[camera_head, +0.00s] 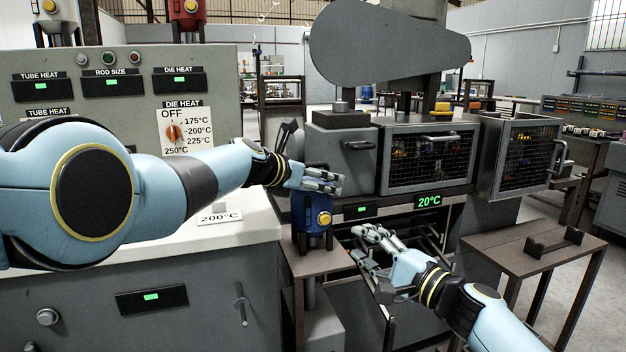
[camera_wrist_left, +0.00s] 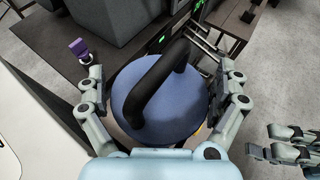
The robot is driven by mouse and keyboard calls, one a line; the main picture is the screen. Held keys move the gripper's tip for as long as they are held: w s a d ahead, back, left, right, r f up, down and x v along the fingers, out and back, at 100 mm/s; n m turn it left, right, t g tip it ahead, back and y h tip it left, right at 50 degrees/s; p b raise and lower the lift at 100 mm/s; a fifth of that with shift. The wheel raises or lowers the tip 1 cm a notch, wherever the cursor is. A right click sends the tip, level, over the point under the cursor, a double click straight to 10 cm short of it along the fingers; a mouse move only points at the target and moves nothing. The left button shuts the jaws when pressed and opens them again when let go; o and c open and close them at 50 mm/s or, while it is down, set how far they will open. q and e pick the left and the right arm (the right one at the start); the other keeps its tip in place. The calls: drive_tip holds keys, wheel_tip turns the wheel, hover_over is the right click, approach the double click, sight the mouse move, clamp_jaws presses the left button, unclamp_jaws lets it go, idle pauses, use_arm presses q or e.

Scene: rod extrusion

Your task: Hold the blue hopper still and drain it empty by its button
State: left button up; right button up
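The blue hopper (camera_head: 311,222) stands upright on a small brown stand (camera_head: 300,263) in the middle of the head view. Its round yellow button (camera_head: 325,219) faces the camera. My left gripper (camera_head: 325,181) is over the hopper's top. In the left wrist view the hopper's blue lid (camera_wrist_left: 140,82) with its black arched handle (camera_wrist_left: 160,85) sits between the left gripper's spread fingers (camera_wrist_left: 160,78); I cannot tell whether they touch it. My right gripper (camera_head: 368,246) is open and empty, low and to the right of the hopper. It also shows in the left wrist view (camera_wrist_left: 287,142).
A grey control cabinet (camera_head: 60,75) with a dial (camera_head: 174,133) stands at left. The extruder's mesh cages (camera_head: 430,160) are behind the hopper, with a 20°C display (camera_head: 429,201) below. A brown side table (camera_head: 500,250) holds a dark bracket (camera_head: 553,243) at right.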

use_arm(q)
drive_tip(key=c, duration=1.6)
drive_tip(key=shift+o, duration=0.2)
drive_tip(key=shift+f, duration=0.1)
drive_tip(key=shift+s+f, duration=0.1)
use_arm(e)
clamp_jaws()
use_arm(q)
drive_tip(key=shift+f, duration=0.1)
